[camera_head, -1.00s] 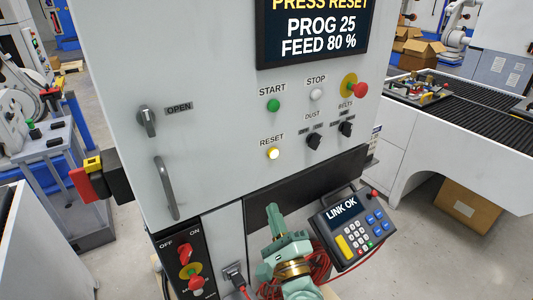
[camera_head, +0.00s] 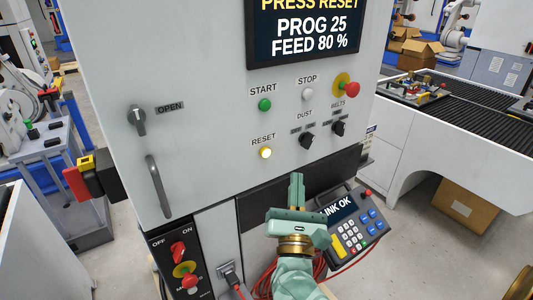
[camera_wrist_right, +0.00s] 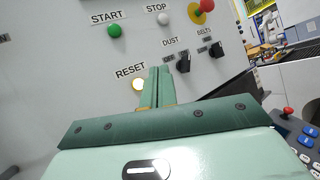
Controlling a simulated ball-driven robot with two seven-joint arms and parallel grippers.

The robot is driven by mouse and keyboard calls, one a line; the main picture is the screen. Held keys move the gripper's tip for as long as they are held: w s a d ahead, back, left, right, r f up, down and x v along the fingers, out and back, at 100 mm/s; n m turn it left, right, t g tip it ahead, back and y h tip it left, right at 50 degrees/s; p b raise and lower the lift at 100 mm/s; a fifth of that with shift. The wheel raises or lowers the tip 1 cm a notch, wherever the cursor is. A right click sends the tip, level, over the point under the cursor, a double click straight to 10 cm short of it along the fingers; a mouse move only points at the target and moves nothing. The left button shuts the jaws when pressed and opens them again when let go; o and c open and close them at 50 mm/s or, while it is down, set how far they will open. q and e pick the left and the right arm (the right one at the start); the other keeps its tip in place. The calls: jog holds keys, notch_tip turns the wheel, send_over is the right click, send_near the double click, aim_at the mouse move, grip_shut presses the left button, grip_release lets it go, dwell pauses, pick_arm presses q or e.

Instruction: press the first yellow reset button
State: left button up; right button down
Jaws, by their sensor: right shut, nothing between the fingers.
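The yellow reset button (camera_head: 265,153) is a small lit round button under the RESET label on the grey machine panel (camera_head: 215,100). My left gripper is not in view.
The green start button (camera_head: 264,104), white stop button (camera_head: 307,94), dark dust knob (camera_head: 306,141) and red emergency button (camera_head: 350,89) are nearby. A keypad pendant (camera_head: 355,228) stands right of my gripper. The screen (camera_head: 305,35) reads PRESS RESET.

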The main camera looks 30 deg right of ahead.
jog(key=b, duration=0.1)
send_near(271, 142)
jog(key=d+r, duration=0.2)
jog(key=d, duration=0.1)
jog(key=shift+w+a, duration=0.3)
jog(key=shift+w, duration=0.6)
jog(key=shift+w, duration=0.1)
dwell(1.1)
jog(key=shift+w+b, duration=0.35)
jog(key=shift+w, duration=0.4)
dwell(0.7)
jog(key=shift+s, duration=0.85)
jog(key=shift+s, duration=0.1)
